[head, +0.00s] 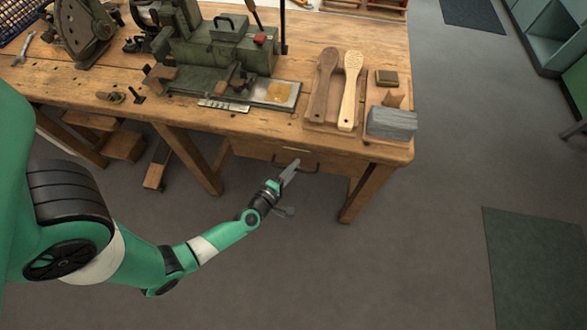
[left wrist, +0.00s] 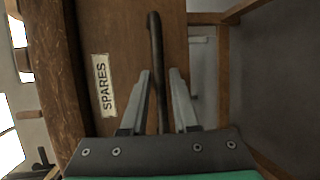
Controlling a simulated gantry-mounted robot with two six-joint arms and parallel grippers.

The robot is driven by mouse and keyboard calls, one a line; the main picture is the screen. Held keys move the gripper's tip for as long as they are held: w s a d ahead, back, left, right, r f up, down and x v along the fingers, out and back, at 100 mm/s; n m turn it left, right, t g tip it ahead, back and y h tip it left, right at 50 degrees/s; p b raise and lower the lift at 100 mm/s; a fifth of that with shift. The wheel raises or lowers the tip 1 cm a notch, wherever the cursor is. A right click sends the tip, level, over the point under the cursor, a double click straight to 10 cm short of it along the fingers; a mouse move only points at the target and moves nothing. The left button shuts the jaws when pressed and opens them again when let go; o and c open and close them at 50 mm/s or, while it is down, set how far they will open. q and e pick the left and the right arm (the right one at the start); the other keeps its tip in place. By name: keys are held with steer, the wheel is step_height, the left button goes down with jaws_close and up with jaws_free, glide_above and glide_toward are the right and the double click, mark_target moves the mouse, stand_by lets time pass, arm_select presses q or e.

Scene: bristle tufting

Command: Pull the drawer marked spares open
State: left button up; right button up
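The wooden drawer (head: 255,153) sits under the right part of the workbench top and looks closed. Its front (left wrist: 125,45) fills the left wrist view, with a white label reading SPARES (left wrist: 104,85). A dark bar handle (left wrist: 154,35) stands on the drawer front; it also shows in the head view (head: 312,171). My left gripper (left wrist: 161,85) is open, with one finger on each side of the handle and gaps visible between them. In the head view my left gripper (head: 291,172) is in front of the drawer, partly hiding the handle. My right gripper is out of view.
The workbench (head: 330,145) carries a green machine (head: 225,50), a tray with two wooden brush bodies (head: 322,85) and a grey block (head: 391,123). A bench leg (head: 366,192) stands right of the drawer. The floor in front is clear.

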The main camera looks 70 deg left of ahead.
arm_select(q)
jaws_close()
stand_by(1.4)
